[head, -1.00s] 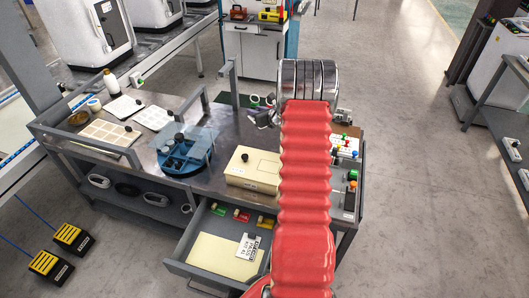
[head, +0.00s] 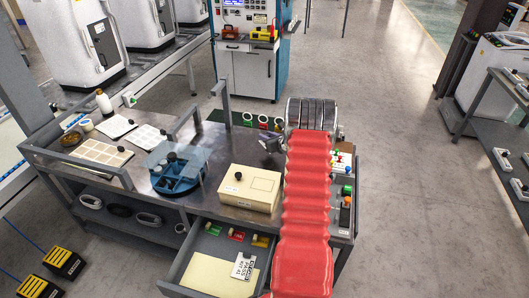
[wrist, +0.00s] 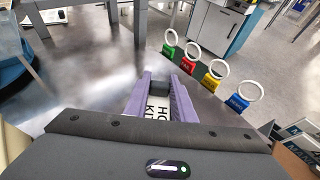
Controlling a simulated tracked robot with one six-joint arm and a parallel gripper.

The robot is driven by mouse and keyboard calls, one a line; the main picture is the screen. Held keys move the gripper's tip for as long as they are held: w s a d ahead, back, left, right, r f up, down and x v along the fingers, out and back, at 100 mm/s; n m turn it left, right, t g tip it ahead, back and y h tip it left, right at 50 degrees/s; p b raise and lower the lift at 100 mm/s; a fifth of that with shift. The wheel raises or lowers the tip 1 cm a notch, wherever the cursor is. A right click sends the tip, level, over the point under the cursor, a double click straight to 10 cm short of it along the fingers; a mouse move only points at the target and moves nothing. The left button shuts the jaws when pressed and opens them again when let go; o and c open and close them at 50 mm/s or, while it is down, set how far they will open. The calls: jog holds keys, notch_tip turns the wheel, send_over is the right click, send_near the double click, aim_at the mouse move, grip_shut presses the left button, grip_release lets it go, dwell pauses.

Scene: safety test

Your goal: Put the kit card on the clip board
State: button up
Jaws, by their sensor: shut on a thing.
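In the wrist view my gripper (wrist: 158,100) has its two purple fingers closed on a white card with black print, the kit card (wrist: 157,108), and a dark block sits at its far end. Only part of its lettering shows. In the head view my gripper (head: 270,145) is over the back of the bench, mostly hidden behind my red-sleeved arm; the card cannot be made out there. Two flat white boards with black knobs, a left one (head: 115,127) and a right one (head: 146,136), lie at the back left of the bench. I cannot tell which is the clip board.
A blue round tray (head: 175,182) with a clear lid and a cream box (head: 250,190) stand on the bench. The open drawer (head: 185,272) holds coloured tags and another printed card (head: 244,266). Ringed coloured tags (wrist: 205,72) stand along the bench edge.

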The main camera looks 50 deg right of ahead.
jog(key=shift+f, duration=1.1)
jog(key=shift+f, duration=1.85)
jog(key=shift+f, duration=0.25)
